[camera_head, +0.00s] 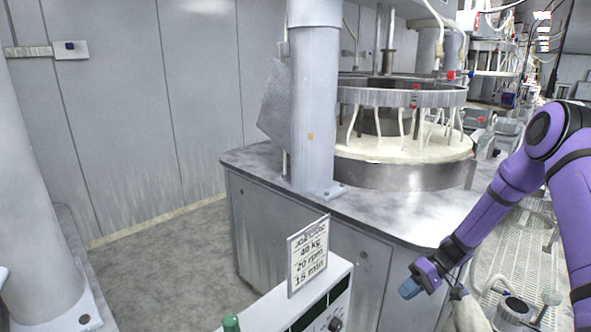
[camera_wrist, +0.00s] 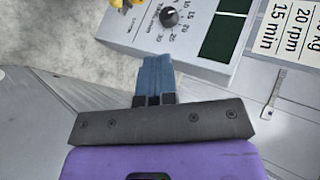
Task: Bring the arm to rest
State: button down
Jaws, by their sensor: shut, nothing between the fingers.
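My purple arm comes in from the right in the head view and reaches down and left. My gripper (camera_head: 409,289) hangs at its end, in front of the machine cabinet and to the right of the control box. In the wrist view my gripper (camera_wrist: 156,62) shows its blue fingers pressed together, with nothing between them. The fingers point towards the control box (camera_wrist: 195,35), which has a black dial (camera_wrist: 169,16). I cannot tell the exact gap between the fingertips and the box.
A sign (camera_head: 308,256) reading 20 rpm and 15 min stands on the control box (camera_head: 300,305). The polishing machine (camera_head: 395,175) with its round platen is behind, beside a grey column (camera_head: 317,110). Another column (camera_head: 35,200) stands at the left. Open floor (camera_head: 170,260) lies between.

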jog(key=s+a+r+t+h, duration=0.1)
jog(key=s+r+h, duration=0.35)
jog(key=r, duration=0.95)
jog(key=s+r+t+h, duration=0.25)
jog(key=s+r, duration=0.35)
jog(key=r, duration=0.9)
jog(key=s+r+m+t+h, duration=0.1)
jog(key=s+r, duration=0.4)
jog(key=s, duration=0.5)
jog(key=s+r+m+t+h, duration=0.2)
jog(key=s+r+t, duration=0.2)
jog(key=s, duration=0.5)
notch_tip(320, 180, up, 2)
jog(key=shift+s+d+r+m+h, duration=0.15)
jog(key=shift+s+d+m+h, duration=0.15)
jog(key=shift+s+d+h, duration=0.1)
